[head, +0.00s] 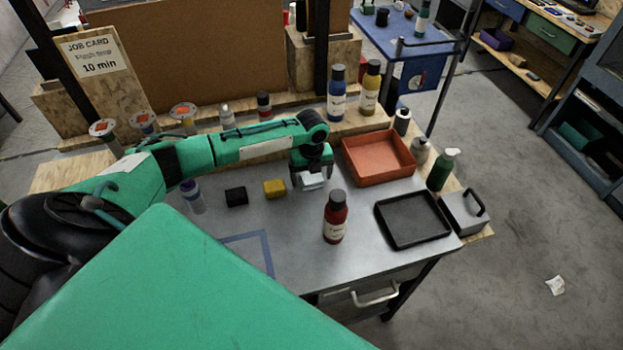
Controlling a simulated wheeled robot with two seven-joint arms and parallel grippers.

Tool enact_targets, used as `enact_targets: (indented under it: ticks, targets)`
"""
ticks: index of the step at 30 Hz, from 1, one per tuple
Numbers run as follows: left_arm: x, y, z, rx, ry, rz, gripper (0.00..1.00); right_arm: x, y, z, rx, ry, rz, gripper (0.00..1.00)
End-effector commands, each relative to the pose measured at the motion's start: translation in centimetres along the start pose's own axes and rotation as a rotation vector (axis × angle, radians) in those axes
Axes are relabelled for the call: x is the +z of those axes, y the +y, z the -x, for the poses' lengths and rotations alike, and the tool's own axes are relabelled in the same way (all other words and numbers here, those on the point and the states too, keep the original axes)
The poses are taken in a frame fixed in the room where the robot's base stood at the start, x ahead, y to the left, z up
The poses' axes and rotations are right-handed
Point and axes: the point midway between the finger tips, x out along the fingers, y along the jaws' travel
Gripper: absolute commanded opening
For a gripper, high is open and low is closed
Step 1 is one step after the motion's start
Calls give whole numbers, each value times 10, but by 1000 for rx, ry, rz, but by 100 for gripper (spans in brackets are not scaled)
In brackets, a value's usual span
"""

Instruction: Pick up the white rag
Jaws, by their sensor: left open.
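A small crumpled white piece (555,285), which looks like a rag or paper, lies on the floor at the far right, well away from the metal table (290,265). No other clear white rag shows on the table. My left gripper (312,183) is over the middle of the table, pointing down, with pale finger parts at its end. It is open; I see nothing clearly between its fingers, and the space under it is partly hidden. It is far to the left of the white piece. My right gripper is not in view.
A red bottle (335,218) stands just below my left gripper in the picture. A yellow block (274,188) and a black block (236,196) lie left of it. An orange tray (378,157), a black tray (412,219) and a green pump bottle (442,170) are at right.

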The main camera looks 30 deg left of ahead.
Motion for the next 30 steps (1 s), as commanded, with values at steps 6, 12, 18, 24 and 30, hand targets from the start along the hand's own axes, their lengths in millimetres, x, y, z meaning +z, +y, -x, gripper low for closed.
enact_targets:
  ticks: [6,12,18,24,30]
  targets:
    - [0,0,0,0,0,0,56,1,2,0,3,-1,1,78]
    - [0,0,0,0,0,0,38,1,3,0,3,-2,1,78]
    - [0,0,2,0,0,1,38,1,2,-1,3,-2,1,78]
    - [1,0,17,-2,-2,0,38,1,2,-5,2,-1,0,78]
    - [2,0,59,-4,-4,-1,38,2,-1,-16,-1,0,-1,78]
